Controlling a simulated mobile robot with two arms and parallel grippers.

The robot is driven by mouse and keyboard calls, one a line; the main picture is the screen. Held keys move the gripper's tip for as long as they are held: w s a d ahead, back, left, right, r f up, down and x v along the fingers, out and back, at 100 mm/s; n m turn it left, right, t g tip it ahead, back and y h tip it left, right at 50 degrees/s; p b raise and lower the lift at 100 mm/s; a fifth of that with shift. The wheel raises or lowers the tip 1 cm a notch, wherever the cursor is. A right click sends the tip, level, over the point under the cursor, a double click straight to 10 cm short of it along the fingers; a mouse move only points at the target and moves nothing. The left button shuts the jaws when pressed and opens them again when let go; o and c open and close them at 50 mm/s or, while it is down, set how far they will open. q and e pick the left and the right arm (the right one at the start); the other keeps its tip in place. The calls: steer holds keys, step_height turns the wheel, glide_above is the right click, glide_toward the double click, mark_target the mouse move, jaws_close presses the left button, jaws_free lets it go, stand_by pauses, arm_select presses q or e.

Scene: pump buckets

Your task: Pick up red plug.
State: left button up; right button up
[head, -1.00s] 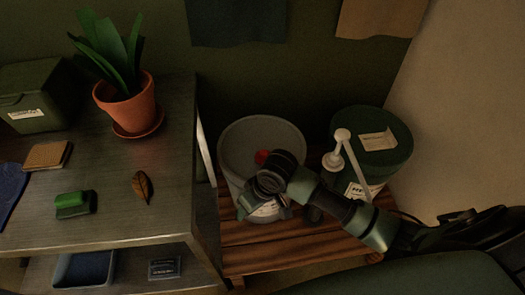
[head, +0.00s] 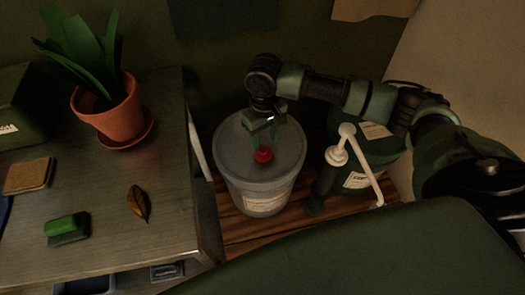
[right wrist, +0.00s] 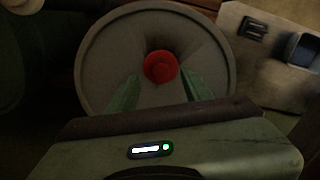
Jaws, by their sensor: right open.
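The red plug (head: 263,155) sits on the lid of the grey bucket (head: 240,160), near the lid's middle. It also shows in the right wrist view as a round red knob (right wrist: 160,66). My right gripper (head: 264,138) is above the lid, just behind and over the plug in the head view. In the right wrist view its two green fingers (right wrist: 158,88) are apart, with the plug between and just beyond their tips. Nothing is held. I cannot tell the exact height of the fingertips over the plug. My left gripper is not in view.
A dark green bucket (head: 378,150) with a white pump (head: 346,150) stands right of the grey bucket, partly behind my right arm. Both stand on a wooden slatted bench (head: 240,232). A grey table (head: 160,190) with a potted plant (head: 108,108) is close on the left.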

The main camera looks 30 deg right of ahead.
mark_target(263, 149)
steer(key=f, duration=0.4)
steer(key=shift+w+f, duration=0.1)
steer(key=shift+w, duration=0.15)
steer(key=shift+f, duration=0.3)
steer(key=shift+s, duration=0.1)
steer(key=shift+c, duration=0.7)
jaws_close()
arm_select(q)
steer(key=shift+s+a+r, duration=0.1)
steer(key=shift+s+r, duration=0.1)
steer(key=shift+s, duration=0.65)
arm_select(e)
steer(key=shift+r, duration=0.1)
